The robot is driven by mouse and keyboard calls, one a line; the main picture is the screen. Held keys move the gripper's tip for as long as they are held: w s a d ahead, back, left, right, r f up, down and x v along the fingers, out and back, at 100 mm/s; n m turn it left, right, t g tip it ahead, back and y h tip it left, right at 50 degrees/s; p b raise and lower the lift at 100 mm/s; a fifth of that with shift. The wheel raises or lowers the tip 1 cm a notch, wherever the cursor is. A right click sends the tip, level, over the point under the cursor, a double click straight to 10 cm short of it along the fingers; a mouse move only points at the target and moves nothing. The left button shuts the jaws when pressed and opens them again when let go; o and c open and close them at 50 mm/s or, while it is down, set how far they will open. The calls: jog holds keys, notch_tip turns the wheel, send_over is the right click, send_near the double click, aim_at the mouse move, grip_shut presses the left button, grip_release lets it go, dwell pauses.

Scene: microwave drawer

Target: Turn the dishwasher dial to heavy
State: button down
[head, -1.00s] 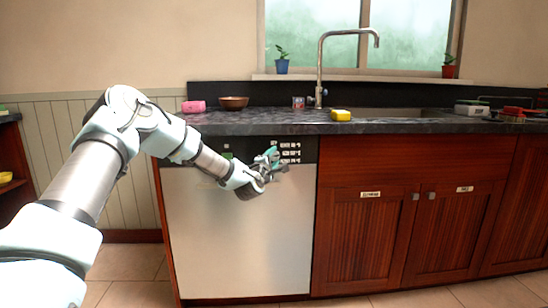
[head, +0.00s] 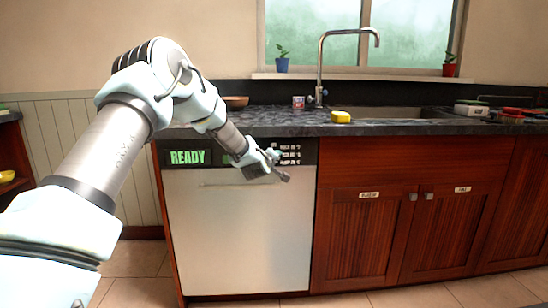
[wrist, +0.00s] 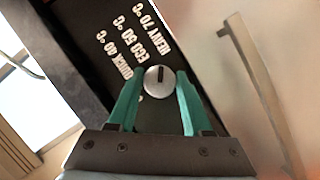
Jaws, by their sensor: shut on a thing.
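The dishwasher (head: 240,240) has a silver door and a black control panel along its top. A green display reading READY (head: 187,157) is lit at the panel's left. In the wrist view the round silver dial (wrist: 158,82) has a short black mark, pointing roughly up in the picture. My gripper (wrist: 157,76) has its teal fingers on either side of the dial, shut on it. White labels beside it read HEAVY 70 (wrist: 140,33), ECO 50 and QUICK 40. In the head view my gripper (head: 272,156) is at the panel's right part and hides the dial.
The door handle (wrist: 258,75) runs close to the panel. Wooden cabinets (head: 360,240) stand right of the dishwasher.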

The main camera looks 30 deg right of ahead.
jog(key=shift+m, duration=0.4)
jog(key=shift+y+p, duration=0.3)
jog(key=shift+c, duration=1.8)
grip_release()
jog(key=v, duration=1)
jog(key=shift+s+a+b, duration=0.25)
jog(key=shift+s+b, duration=0.1)
jog(key=shift+b, duration=0.05)
jog(key=shift+r, duration=0.1)
